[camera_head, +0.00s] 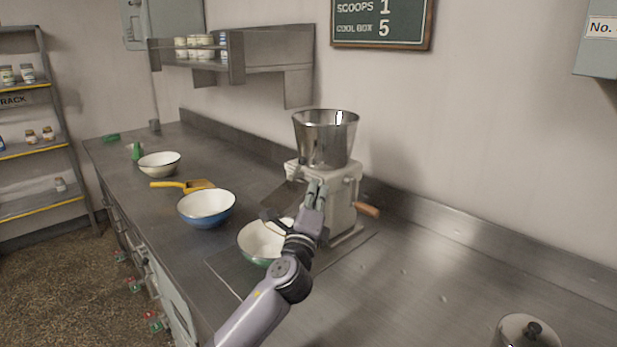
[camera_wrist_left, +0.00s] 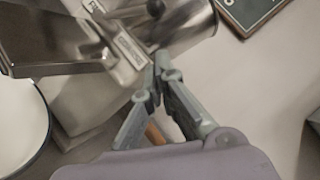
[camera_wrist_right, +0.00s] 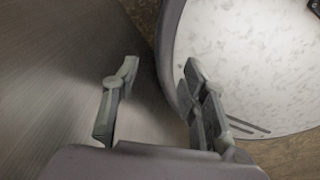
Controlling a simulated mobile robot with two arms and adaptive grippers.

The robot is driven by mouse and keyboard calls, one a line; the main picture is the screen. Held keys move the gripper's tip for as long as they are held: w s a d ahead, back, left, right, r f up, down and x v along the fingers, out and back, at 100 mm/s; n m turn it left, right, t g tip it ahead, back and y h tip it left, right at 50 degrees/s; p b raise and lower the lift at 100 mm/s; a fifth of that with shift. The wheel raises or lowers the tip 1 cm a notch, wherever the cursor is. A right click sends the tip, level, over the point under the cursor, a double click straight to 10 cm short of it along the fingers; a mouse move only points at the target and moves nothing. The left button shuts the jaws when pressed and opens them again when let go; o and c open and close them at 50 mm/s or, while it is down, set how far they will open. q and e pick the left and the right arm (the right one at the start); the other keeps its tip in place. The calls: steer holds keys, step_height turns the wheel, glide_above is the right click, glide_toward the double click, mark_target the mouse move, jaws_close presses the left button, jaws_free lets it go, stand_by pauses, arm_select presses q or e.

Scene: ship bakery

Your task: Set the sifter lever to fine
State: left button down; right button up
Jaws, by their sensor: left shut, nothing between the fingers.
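The sifter (camera_head: 345,195) is a pale machine with a metal hopper (camera_head: 325,140) on top and a wooden crank handle (camera_head: 368,209) at its right. My left gripper (camera_head: 317,188) is shut and empty, in front of the sifter's body. In the left wrist view its fingertips (camera_wrist_left: 163,68) are close to the body, near a labelled plate (camera_wrist_left: 130,48). A dark round knob (camera_wrist_left: 156,8) shows beyond the fingertips; it may be the lever's end. The lever's setting cannot be read. My right gripper (camera_wrist_right: 160,68) is open and empty, and shows only in the right wrist view.
The counter (camera_head: 400,290) right of the sifter is clear.

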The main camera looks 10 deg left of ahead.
arm_select(q)
steer(key=shift+w+a+r+p, duration=0.3)
steer(key=shift+w+a+r, duration=0.2)
steer(key=shift+w+a, duration=0.15)
steer(key=shift+w+a+r+p, duration=0.3)
steer(key=shift+w+a+r, duration=0.2)
steer(key=shift+w+a, duration=0.15)
arm_select(e)
steer(key=shift+r, duration=0.7)
